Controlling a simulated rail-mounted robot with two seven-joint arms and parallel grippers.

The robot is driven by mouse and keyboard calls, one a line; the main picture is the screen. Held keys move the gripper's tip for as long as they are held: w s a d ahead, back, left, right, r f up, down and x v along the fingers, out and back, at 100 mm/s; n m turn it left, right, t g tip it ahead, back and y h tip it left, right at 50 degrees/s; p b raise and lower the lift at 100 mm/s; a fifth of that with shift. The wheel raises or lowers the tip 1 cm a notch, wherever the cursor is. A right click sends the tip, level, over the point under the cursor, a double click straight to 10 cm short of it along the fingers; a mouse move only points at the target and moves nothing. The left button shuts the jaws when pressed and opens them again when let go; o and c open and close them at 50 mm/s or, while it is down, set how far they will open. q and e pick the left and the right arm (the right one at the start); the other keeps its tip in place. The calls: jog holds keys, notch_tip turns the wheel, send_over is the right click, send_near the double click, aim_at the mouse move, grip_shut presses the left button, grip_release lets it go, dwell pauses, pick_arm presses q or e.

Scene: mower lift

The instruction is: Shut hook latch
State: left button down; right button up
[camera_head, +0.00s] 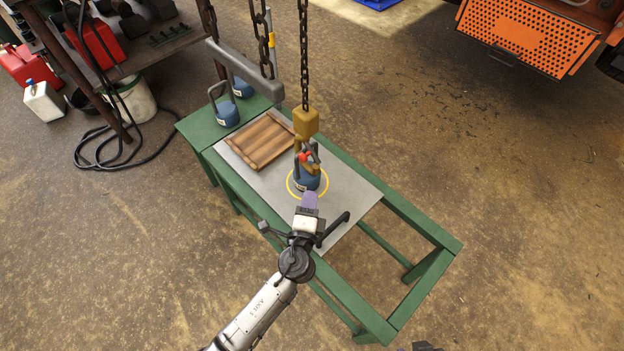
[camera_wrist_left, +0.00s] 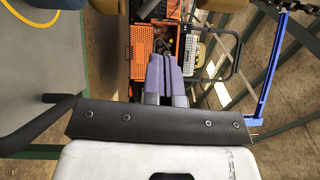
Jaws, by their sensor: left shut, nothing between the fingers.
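The yellow hook block (camera_head: 306,122) hangs on a dark chain above the table. Its hook (camera_head: 311,168) meets the handle of a blue weight (camera_head: 305,183); whether it passes through the handle is unclear. A small red part (camera_head: 304,157), likely the latch, shows at the hook; whether it is open or shut is too small to tell. My left gripper (camera_head: 310,195) is just in front of the weight, below the hook in the picture. Its purple fingers are shut and empty, also in the left wrist view (camera_wrist_left: 165,70).
The weight stands inside a yellow ring (camera_head: 291,190) on a grey plate on the green table (camera_head: 425,230). A wooden pallet (camera_head: 262,140) and more blue weights (camera_head: 227,113) are behind left. A grey beam (camera_head: 245,70) hangs nearby. The floor to the right is clear.

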pick_arm(q)
jog(key=s, duration=0.3)
jog(key=shift+s+a+p, duration=0.2)
jog(key=shift+s+p, duration=0.1)
jog(key=shift+s, duration=0.05)
dwell(0.4)
